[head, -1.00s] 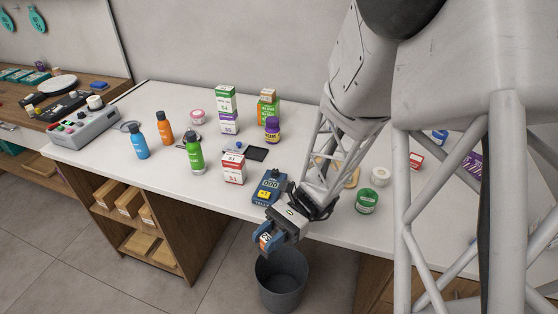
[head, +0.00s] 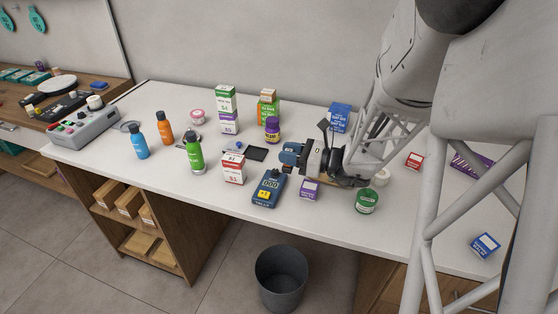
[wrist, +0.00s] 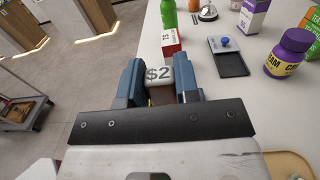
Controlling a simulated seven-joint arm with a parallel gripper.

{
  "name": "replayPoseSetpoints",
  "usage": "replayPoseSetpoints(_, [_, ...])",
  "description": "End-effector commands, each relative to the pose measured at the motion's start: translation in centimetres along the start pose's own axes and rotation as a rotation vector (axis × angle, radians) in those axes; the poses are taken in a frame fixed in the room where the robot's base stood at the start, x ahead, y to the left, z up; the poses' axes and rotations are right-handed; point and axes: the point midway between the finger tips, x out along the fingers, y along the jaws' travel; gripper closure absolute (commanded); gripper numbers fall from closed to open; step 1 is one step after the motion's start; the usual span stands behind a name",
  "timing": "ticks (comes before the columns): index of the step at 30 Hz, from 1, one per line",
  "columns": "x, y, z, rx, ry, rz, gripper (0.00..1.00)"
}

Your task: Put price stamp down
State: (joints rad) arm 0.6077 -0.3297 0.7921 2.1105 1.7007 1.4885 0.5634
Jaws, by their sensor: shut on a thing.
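In the head view my gripper (head: 290,156) is above the counter (head: 215,190), pointing left, right of the black tray with a blue knob (head: 257,153). The stamp is mostly hidden by the fingers there. The gap between stamp and counter is hard to judge.
Near the gripper stand a red-and-white box (head: 233,169), a blue counter device (head: 268,188), a purple box (head: 309,189), a purple bottle (head: 272,130) and a green jar (head: 367,200). A grey bin (head: 282,279) is on the floor. Counter between green bottle (head: 194,152) and front edge is clear.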

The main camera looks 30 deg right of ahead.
Motion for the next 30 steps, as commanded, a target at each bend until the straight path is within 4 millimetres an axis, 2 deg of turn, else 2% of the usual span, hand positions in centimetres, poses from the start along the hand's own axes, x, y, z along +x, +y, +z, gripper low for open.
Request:
replayPoseSetpoints(2, [-0.3, -0.9, -0.1, 0.002, 0.0, -0.033, 1.0])
replayPoseSetpoints(4, [-0.3, -0.7, -1.4, 0.005, 0.001, -0.027, 1.0])
replayPoseSetpoints(12, [-0.2, -0.7, -4.4, 0.0, 0.0, -0.024, 1.0])
replayPoseSetpoints(26, [-0.2, -0.7, -4.9, 0.0, 0.0, -0.023, 1.0])
replayPoseSetpoints(30, [0.1, -1.2, -5.0, 0.001, 0.001, -0.023, 1.0])
